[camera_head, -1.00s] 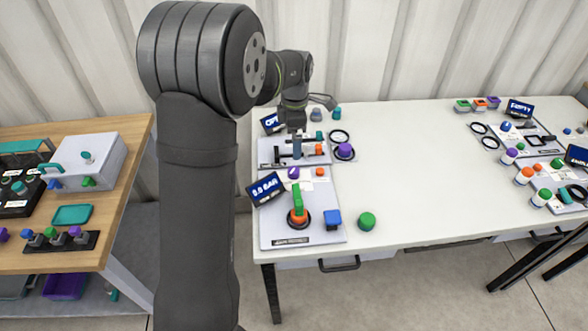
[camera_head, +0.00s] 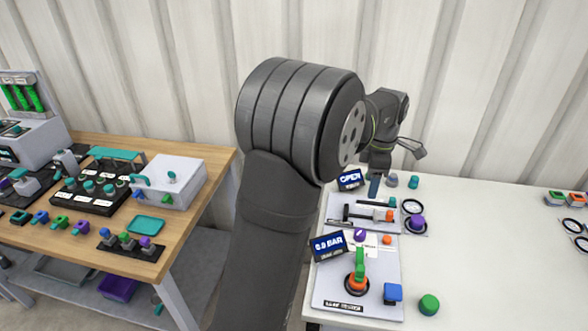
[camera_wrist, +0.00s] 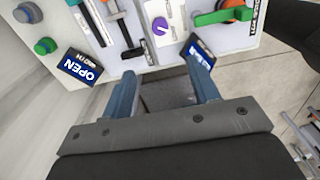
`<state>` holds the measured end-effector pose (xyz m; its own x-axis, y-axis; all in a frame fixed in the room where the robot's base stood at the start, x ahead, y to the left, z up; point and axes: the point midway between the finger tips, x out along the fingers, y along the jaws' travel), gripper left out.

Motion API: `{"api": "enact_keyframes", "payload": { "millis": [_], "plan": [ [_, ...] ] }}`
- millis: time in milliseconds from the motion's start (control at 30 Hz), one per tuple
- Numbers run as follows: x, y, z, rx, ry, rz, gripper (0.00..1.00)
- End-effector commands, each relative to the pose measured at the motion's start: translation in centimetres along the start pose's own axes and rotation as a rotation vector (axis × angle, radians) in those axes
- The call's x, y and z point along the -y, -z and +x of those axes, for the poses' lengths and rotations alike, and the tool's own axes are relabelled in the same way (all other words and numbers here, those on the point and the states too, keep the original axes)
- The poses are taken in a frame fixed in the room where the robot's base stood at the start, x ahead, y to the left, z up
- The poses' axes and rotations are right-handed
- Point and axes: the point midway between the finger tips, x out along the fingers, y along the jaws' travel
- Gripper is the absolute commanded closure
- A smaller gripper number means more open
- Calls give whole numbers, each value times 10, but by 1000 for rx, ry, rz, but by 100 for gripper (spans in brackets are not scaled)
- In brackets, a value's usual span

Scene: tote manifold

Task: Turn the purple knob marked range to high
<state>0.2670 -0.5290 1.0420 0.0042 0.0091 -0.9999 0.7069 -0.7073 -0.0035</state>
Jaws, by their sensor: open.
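A purple knob (camera_head: 360,236) with a pale pointer line stands on the light grey panel (camera_head: 330,283), beside the "0.0 BAR" display. In the wrist view the purple knob (camera_wrist: 160,26) shows at top centre on a white label; its lettering is too small to read. My gripper (camera_head: 374,188) is at the far end of the panels, near the "OPEN" display (camera_head: 351,180) and apart from the knob. In the wrist view my gripper (camera_wrist: 164,74) is open, its two blue-grey fingers spread with nothing between them.
An orange valve with a green lever (camera_head: 358,270), a blue block (camera_head: 392,292) and a green knob (camera_head: 429,303) are nearer the front. Another purple knob (camera_head: 417,222) stands by black rings at right.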

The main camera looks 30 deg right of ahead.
Motion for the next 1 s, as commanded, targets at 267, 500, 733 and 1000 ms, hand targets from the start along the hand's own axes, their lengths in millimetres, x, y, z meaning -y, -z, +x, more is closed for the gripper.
{"api": "enact_keyframes", "payload": {
  "millis": [267,500,733,1000],
  "plan": [
    [0,0,2,1,0,202,45],
    [0,1,5,3,-2,681,45],
    [0,2,8,4,-4,1152,45],
    [1,2,11,4,-7,1705,45]
  ]
}}
